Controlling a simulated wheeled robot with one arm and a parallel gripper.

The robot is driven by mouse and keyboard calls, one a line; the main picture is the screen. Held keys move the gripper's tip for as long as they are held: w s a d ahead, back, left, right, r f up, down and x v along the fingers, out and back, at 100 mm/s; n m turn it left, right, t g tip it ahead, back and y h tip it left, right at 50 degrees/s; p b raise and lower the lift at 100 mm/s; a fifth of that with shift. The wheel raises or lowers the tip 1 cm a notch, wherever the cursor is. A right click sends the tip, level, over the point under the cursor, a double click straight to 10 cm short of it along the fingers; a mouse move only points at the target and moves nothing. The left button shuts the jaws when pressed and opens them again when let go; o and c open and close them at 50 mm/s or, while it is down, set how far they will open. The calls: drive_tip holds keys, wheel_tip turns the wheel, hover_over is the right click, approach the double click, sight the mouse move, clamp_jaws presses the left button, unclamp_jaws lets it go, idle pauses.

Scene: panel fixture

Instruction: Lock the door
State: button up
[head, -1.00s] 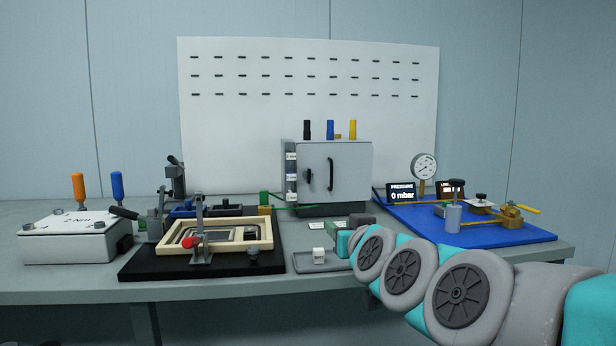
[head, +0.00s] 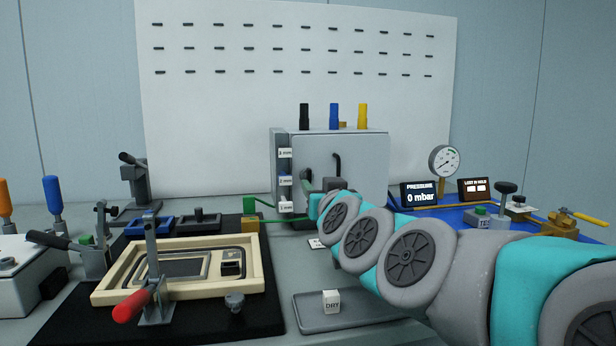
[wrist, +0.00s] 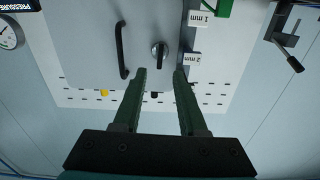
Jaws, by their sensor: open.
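The grey cabinet (head: 330,134) stands on the bench with its door (head: 370,165) closed flush, as far as I can see. The door carries a black bar handle (head: 337,163) and a small dark knob (head: 307,174), partly crowded by my arm in the head view. In the wrist view, which looks upside down, the knob (wrist: 159,51) is round with an upright bar, and the handle (wrist: 121,50) is to its left. My gripper (wrist: 160,73) is open and empty, its green fingers pointing at the door. The knob appears between and beyond the fingertips, with no visible contact.
Black, blue and yellow pegs (head: 333,116) stand on the cabinet. A wooden frame fixture (head: 185,295) with a red-handled clamp is at left. A tray (head: 365,312) with a white block is in front. The blue pressure board (head: 450,214) is at right.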

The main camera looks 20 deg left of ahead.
sight(310, 178)
drive_tip(key=shift+p+x, duration=0.3)
drive_tip(key=shift+x, duration=3.2)
clamp_jaws()
